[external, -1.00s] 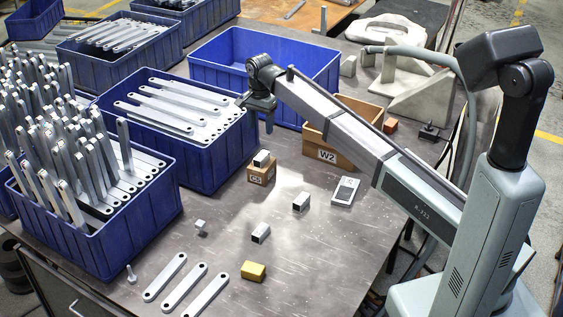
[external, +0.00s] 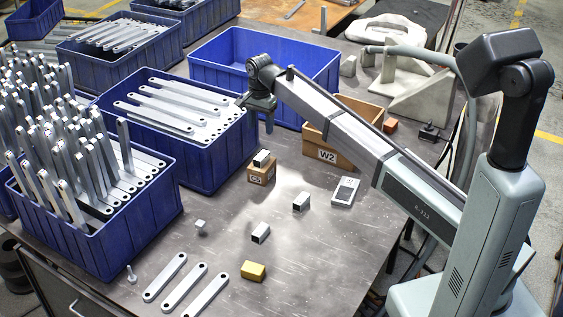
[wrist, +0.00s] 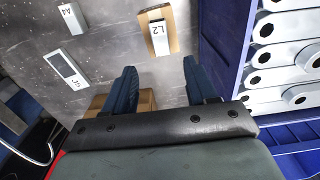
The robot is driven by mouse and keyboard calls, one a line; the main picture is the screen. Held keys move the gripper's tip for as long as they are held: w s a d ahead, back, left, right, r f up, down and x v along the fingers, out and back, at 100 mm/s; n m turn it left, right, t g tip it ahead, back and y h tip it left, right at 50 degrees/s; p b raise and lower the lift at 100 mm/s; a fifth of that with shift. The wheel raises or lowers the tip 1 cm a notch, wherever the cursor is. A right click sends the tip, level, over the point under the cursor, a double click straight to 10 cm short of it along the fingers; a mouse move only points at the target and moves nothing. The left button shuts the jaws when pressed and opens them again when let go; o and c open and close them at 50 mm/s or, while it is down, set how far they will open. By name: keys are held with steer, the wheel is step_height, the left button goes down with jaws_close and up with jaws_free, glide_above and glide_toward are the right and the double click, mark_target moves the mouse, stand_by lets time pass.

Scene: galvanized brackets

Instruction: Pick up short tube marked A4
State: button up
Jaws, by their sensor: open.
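The short tube marked A4 (wrist: 72,18) lies at the upper left of the wrist view, cut by the top edge. In the external view it appears to be the small silver tube (external: 301,202) on the bench, though its mark is not readable there. My gripper (wrist: 160,66) is open and empty, with both dark fingers apart. In the external view my gripper (external: 262,112) hangs above the bench beside the long blue bin, well away from the A4 tube. Nothing is between the fingers.
A tube marked L2 (wrist: 160,38) rests on a wooden block (external: 261,176). A flat grey device (external: 344,191) lies right of the A4 tube. Another tube (external: 261,232) and a yellow block (external: 253,271) are nearer the front. Blue bins (external: 200,165) stand left; a W2 box (external: 325,155) stands behind.

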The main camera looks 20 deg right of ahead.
steer(key=shift+o, duration=0.4)
glide_above(302, 198)
step_height(302, 198, down, 4)
steer(key=shift+m, duration=0.3)
steer(key=shift+w+a+f, duration=0.15)
steer(key=shift+f, duration=1.95)
steer(key=shift+w+a+f, duration=0.1)
steer(key=shift+w+f, duration=0.05)
steer(key=shift+f, duration=1.95)
steer(key=shift+s+d+f, duration=0.1)
steer(key=shift+s+f, duration=0.05)
steer(key=shift+f, duration=1.15)
steer(key=shift+s+d+f, duration=0.1)
steer(key=shift+s+f, duration=0.05)
steer(key=shift+f, duration=1.15)
jaws_close()
